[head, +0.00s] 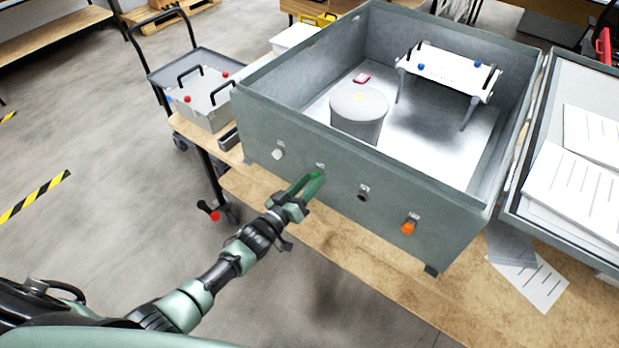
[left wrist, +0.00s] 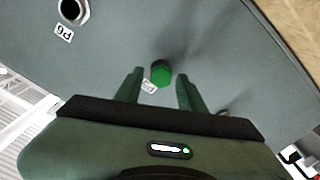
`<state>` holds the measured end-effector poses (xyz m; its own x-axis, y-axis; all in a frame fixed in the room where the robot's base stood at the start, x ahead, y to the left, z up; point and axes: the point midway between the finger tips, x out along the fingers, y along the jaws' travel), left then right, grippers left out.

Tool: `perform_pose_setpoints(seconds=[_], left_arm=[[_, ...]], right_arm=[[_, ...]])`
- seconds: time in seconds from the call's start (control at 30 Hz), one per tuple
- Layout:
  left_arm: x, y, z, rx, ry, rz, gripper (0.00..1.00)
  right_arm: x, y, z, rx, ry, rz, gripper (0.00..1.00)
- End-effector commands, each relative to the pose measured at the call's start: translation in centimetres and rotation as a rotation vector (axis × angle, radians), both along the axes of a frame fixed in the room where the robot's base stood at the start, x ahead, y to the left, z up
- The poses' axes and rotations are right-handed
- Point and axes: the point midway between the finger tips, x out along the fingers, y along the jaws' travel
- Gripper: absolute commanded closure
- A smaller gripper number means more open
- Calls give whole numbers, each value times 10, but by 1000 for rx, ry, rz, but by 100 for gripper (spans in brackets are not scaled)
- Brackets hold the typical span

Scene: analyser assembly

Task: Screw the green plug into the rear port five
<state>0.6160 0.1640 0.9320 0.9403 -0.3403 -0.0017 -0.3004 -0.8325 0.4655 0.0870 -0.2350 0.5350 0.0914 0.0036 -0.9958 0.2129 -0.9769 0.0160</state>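The green plug (left wrist: 161,72) sits at a port on the grey-green panel of the analyser box (head: 330,190). Its green also shows at the gripper tips in the head view (head: 317,174). The label (left wrist: 148,87) beside it is partly hidden by a finger and I cannot read it. My left gripper (head: 306,187) points at the panel from the front. In the left wrist view its two fingers (left wrist: 159,85) stand apart on either side of the plug, with a small gap visible on each side. How deep the plug sits cannot be told. My right gripper is not in view.
The panel also has a white plug (head: 278,154), an empty dark port (head: 363,193) labelled P6 in the left wrist view (left wrist: 72,10), and an orange plug (head: 409,227). The open box holds a grey cylinder (head: 358,110) and a white rack (head: 447,72). The wooden bench (head: 400,290) runs below.

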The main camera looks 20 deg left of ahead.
Motion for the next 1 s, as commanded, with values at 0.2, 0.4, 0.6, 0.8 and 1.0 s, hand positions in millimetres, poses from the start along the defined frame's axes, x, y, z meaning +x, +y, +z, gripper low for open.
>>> perform_pose_setpoints(seconds=[0.2,0.4,0.6,0.8,1.0], left_arm=[[0,0,0,-37,12,1,61],[0,0,0,-34,11,0,100],[0,0,0,-33,9,-2,100],[1,0,0,-36,2,-18,100],[1,0,1,-35,0,-18,100]], right_arm=[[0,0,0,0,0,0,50],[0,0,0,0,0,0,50],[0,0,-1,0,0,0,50],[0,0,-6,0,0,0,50],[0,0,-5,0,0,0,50]])
